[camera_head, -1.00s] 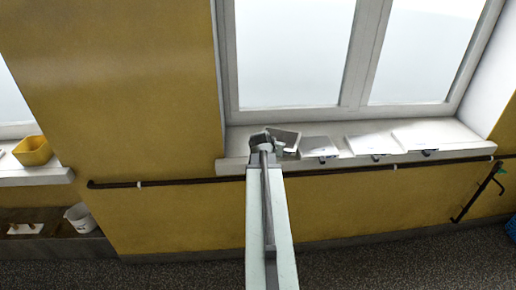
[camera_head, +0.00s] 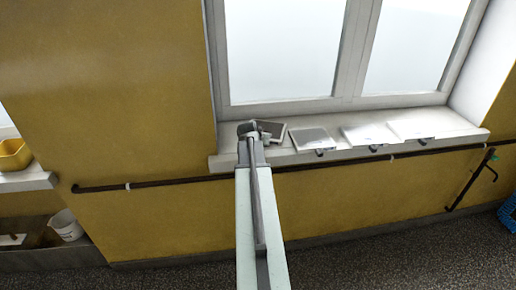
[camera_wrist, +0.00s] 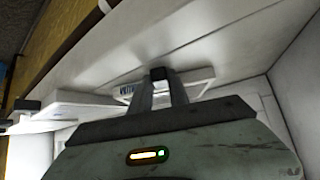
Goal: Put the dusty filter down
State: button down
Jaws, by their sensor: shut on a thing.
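The dusty filter is a thin grey panel with a pale rim (camera_head: 271,129), at the left end of the white window sill in the head view. In the wrist view its pale frame (camera_wrist: 200,80) shows beyond my fingers. My gripper (camera_head: 248,129) is at the filter's left side in the head view. My gripper, also in the wrist view (camera_wrist: 160,76), is shut on the filter's edge. The filter lies nearly flat, at or just above the sill; I cannot tell whether it touches. My gripper hides part of it.
Three pale panels with dark tabs, the nearest (camera_head: 313,139), a middle one (camera_head: 368,135) and a far one (camera_head: 412,124), lie along the sill (camera_head: 462,125) to the right. The window stands behind. A dark pipe (camera_head: 345,157) runs below the sill.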

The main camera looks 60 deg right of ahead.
jog(key=c, duration=1.3)
grip_release()
jog(key=shift+w+a, duration=0.1)
jog(key=shift+o, duration=0.2)
jog(key=p+v, duration=0.8)
jog(key=v, duration=0.4)
jog(key=shift+r, duration=0.1)
